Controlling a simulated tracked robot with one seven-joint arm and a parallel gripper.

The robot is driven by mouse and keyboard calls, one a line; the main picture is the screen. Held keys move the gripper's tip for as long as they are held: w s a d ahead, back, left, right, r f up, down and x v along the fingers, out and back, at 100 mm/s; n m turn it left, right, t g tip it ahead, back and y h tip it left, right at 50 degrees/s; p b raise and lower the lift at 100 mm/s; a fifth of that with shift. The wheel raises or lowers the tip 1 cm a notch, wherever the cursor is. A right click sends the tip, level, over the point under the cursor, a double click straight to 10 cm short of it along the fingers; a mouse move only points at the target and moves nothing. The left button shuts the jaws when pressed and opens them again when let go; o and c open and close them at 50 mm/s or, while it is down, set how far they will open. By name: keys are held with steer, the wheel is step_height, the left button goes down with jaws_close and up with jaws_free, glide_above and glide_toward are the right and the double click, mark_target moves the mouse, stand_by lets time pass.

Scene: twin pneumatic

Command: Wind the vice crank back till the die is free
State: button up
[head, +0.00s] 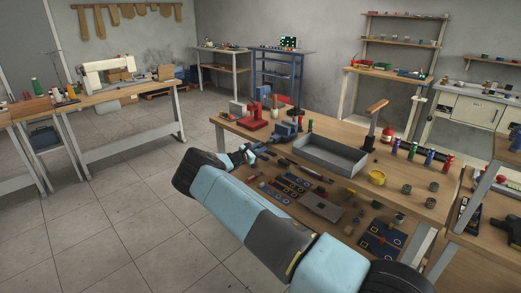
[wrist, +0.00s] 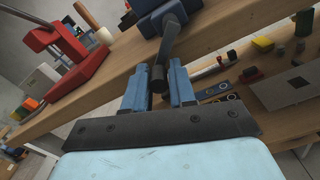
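In the head view my gripper (head: 249,154) is at the bench's left edge, beside the vice. I cannot make out the die or the vice jaws clearly.
The red press (head: 254,117) stands left of the vice and also shows in the wrist view (wrist: 75,50). A grey tray (head: 330,155) lies right of the vice. Floor is clear to the left.

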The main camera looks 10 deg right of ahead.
steer(key=o, duration=0.3)
steer(key=v, duration=1.4)
